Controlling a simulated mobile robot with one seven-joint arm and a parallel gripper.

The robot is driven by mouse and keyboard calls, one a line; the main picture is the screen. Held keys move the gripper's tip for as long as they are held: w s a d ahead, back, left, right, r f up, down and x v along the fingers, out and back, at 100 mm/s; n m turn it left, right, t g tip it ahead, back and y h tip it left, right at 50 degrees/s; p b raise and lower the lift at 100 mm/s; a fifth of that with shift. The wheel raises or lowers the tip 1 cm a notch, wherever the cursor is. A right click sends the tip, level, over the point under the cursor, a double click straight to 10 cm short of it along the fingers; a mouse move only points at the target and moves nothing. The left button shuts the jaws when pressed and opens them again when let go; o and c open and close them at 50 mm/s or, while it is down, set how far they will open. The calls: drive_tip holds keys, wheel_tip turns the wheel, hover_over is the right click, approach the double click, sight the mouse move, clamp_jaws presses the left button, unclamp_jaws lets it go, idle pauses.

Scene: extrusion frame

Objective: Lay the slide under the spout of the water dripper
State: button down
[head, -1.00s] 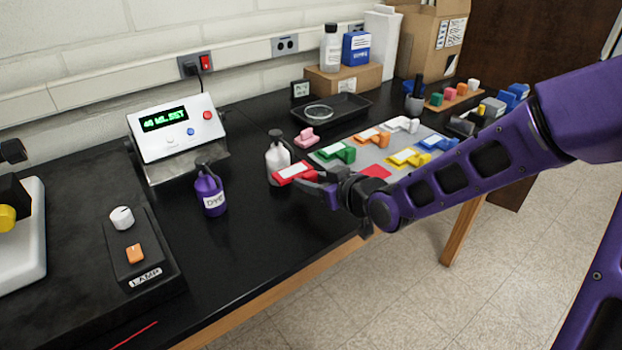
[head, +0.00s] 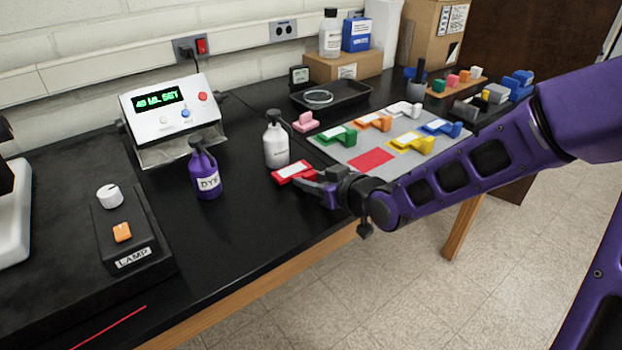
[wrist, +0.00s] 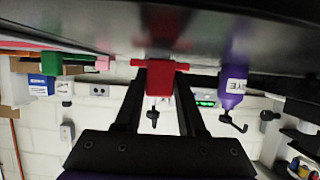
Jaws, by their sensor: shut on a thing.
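My gripper (head: 314,178) is shut on the red slide (head: 293,172), a red piece with a white label. It holds the slide low over the black bench, in front of a white bottle (head: 277,146) with a dark hooked top, which looks like the water dripper; its label is too small to read. In the head view the slide shows just below the bottle's base; whether it touches the bench is unclear. In the wrist view, which looks upside down, the red slide (wrist: 160,65) lies between the fingers, and a dark spout (wrist: 153,116) shows between them.
A purple DYE bottle (head: 206,174) stands to the left. Behind it is a display box (head: 170,120); a lamp control (head: 122,232) is nearer. A grey mat (head: 337,155) at right carries several coloured slides and a bare red patch (head: 371,161).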

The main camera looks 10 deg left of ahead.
drive_tip(key=shift+f+b, duration=0.45)
drive_tip(key=shift+f, duration=0.1)
drive_tip(key=shift+c, duration=2.1)
unclamp_jaws()
